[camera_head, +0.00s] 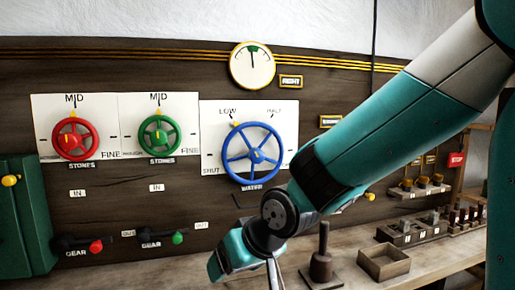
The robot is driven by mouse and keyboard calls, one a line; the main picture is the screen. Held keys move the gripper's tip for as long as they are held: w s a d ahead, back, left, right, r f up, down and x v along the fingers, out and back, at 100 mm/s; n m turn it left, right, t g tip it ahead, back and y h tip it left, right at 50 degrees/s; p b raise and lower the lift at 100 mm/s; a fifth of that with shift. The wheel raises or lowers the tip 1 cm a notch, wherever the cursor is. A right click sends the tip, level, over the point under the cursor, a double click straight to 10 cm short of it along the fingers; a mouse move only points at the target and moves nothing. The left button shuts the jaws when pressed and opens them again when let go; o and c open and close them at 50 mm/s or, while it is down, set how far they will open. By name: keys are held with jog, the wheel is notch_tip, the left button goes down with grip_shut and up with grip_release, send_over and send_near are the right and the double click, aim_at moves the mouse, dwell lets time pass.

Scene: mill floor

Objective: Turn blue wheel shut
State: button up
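The blue wheel (257,156) is a spoked handwheel on a white plate (207,120) in the middle of the dark wooden wall panel. The plate reads LOW at upper left, what looks like HALF at upper right, and SHUT at lower left. A small yellow mark (236,124) sits at the wheel's upper left rim, just below LOW. My gripper (273,275) is at the bottom edge, below the wheel and apart from it. Only a thin metal part of it shows; the rest is cut off or hidden, so its opening cannot be told.
A red wheel (72,139) and a green wheel (159,135) are to the left, each under MID. Red (96,246) and green (177,238) gear levers stick out below. A round gauge (253,66) hangs above. An open wooden box (384,263) is on the bench at right.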

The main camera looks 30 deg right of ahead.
jog(key=w+d+r+m+t+h+p, duration=0.3)
jog(key=w+d+r+t+h, duration=0.15)
jog(key=w+d, duration=0.45)
jog(key=t+h+p, duration=0.3)
jog(key=t, duration=0.3)
send_near(258, 156)
jog(key=shift+y, duration=0.25)
jog(key=p+x, duration=0.9)
jog(key=x, duration=0.1)
jog(key=shift+w+d, duration=0.3)
jog(key=shift+w+d+f+p, duration=0.1)
jog(key=shift+w+p, duration=0.25)
jog(key=shift+w, duration=0.15)
jog(key=c, duration=0.9)
